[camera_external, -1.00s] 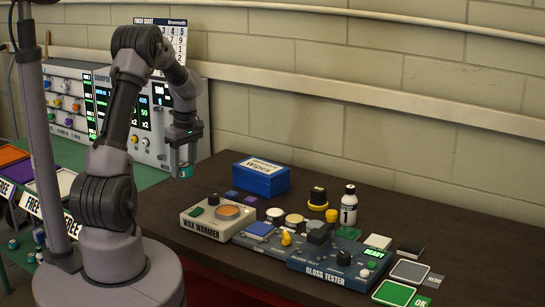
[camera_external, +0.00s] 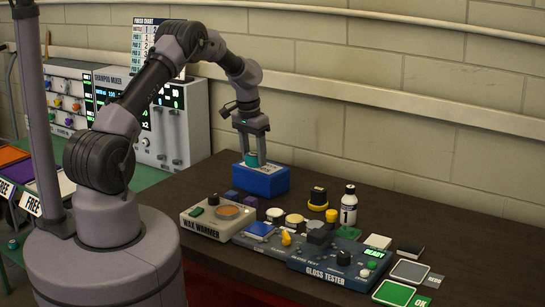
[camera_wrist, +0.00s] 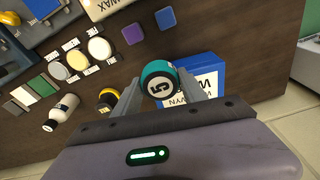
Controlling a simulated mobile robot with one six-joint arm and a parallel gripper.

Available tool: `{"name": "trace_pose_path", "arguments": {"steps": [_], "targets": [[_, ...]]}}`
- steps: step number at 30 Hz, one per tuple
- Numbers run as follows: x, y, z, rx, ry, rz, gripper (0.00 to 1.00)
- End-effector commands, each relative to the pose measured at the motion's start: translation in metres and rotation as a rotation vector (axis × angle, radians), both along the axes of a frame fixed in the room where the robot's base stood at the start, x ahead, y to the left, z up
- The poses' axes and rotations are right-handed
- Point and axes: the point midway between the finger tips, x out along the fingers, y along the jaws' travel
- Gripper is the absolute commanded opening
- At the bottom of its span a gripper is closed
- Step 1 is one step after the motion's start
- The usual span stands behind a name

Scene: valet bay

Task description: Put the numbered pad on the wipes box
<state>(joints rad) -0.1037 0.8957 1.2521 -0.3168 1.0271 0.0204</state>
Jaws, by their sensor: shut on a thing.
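The numbered pad is a teal, round piece with a white top marked with a digit that looks like 5; it shows in the wrist view (camera_wrist: 160,83) and small in the external view (camera_external: 252,160). My gripper (camera_external: 253,161) is shut on the pad and points down over the wipes box. The wipes box (camera_external: 262,183) is blue with a white label on top, near the back of the dark table. In the wrist view, the box (camera_wrist: 205,98) is partly hidden behind the pad and finger. I cannot tell whether the pad touches the box top.
The wax warmer (camera_external: 217,217) stands in front of the box, with the gloss tester (camera_external: 335,262) to its right. A yellow-and-black pot (camera_external: 318,198) and white bottle (camera_external: 349,205) stand right of the box. The back right of the table is clear.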

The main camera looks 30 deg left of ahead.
Motion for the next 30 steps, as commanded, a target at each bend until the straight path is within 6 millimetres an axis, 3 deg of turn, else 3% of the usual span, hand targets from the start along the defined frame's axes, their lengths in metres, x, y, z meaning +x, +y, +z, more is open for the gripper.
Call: {"name": "trace_pose_path", "arguments": {"steps": [3, 10, 16, 26, 27, 30], "targets": [[0.033, 0.003, -0.004, 0.0, 0.001, -0.001, 0.11], [0.056, 0.005, -0.005, 0.001, 0.0, 0.001, 0.11], [0.056, 0.005, -0.041, 0.0, 0.001, 0.002, 0.11], [0.056, 0.005, -0.044, 0.001, 0.0, 0.001, 0.11], [0.056, 0.005, -0.043, 0.001, 0.0, 0.001, 0.57], [0.056, 0.005, -0.043, 0.001, 0.0, 0.001, 0.71]]}}
